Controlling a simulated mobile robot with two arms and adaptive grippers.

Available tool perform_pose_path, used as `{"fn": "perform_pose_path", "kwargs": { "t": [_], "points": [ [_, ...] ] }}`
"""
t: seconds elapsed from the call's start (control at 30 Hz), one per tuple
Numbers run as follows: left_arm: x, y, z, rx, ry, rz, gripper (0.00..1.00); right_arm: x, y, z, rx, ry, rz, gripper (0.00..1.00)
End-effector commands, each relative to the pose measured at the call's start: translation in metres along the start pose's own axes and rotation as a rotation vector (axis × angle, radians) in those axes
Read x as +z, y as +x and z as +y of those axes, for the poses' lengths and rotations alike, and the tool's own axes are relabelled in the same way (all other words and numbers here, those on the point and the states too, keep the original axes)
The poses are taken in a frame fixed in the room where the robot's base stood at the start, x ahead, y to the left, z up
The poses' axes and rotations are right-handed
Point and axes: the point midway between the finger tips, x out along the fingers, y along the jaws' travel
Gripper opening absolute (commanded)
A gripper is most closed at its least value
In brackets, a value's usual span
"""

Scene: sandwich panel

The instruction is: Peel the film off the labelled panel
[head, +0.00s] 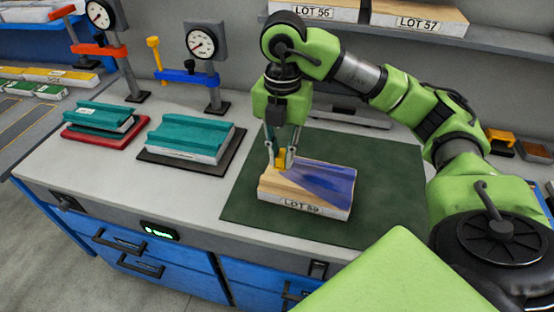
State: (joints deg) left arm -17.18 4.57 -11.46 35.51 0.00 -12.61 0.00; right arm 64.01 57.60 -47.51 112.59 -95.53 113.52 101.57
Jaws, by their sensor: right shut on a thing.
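The labelled panel (275,191) lies on a dark green mat (385,200) and reads "LOT 59" on its front edge. A blue film (330,182) covers the right part of its top; the left part shows bare, wood-coloured. My right gripper (281,158) points down over the panel's back left part, shut on a small yellow tab (281,154). The fingers hide part of the tab, and I cannot tell how it joins the film. My left gripper is not in view.
Two teal-topped blocks (190,134) (102,116) sit on a black and a red plate at the left. Dial gauges on stands (201,43) (100,14) rise behind them. Panels LOT 56 (313,10) and LOT 57 (418,18) lie on the shelf above. The mat is clear around the panel.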

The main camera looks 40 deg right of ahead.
Motion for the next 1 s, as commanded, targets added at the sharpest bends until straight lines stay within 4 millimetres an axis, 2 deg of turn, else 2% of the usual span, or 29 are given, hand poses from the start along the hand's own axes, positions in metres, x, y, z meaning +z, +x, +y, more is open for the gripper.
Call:
{"fn": "perform_pose_path", "kwargs": {
  "t": [0.7, 1.0],
  "points": [
    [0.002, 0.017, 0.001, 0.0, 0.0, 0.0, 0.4, 0.048, 0.014, -0.009, 0.001, 0.002, 0.0, 0.0],
    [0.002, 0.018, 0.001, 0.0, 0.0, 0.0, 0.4, 0.053, 0.015, -0.011, 0.001, 0.0, 0.0, 0.0]
  ]
}}
